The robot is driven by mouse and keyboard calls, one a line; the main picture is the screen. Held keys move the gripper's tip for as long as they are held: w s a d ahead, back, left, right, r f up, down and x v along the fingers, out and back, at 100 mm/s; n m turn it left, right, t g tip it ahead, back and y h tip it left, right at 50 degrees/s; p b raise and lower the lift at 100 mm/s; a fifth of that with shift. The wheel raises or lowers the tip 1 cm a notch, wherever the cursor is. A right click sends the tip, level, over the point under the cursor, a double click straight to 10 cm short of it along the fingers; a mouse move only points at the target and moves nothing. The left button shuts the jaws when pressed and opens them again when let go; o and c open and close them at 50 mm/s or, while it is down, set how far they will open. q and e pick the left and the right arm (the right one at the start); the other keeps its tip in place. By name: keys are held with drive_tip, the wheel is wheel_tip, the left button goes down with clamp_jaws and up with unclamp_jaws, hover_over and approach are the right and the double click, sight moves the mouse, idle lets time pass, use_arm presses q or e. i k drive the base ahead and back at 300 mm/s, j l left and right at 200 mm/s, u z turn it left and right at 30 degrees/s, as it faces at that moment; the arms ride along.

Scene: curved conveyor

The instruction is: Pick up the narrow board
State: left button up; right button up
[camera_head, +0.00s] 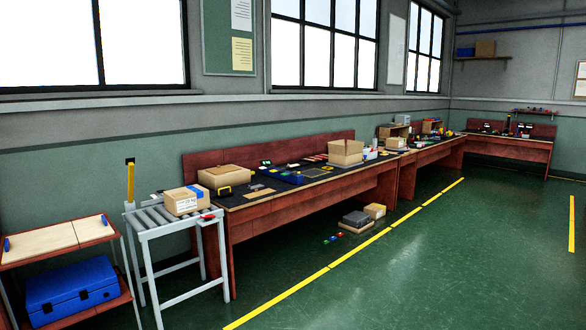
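A red-framed cart (110,239) stands at the far left. Its top carries two pale wooden boards side by side, parted by a thin seam. The left board (42,242) looks wider and has a small blue piece at its left edge. The right board (92,230) looks narrower. A small tan flat piece (259,194) also lies on the dark mat of the long bench. I cannot tell for sure which one is the narrow board. Neither of my grippers is in view.
A blue case (72,288) sits on the cart's lower shelf. A roller conveyor (150,222) with a carton (187,200) stands beside the cart. The red-brown workbench (275,212) holds cartons and tools. Several boxes lie on the floor near the bench. The green floor (420,270) at right is clear.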

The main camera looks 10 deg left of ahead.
sight(256, 193)
drive_tip(key=i+u, duration=0.3)
drive_tip(key=i, duration=1.1)
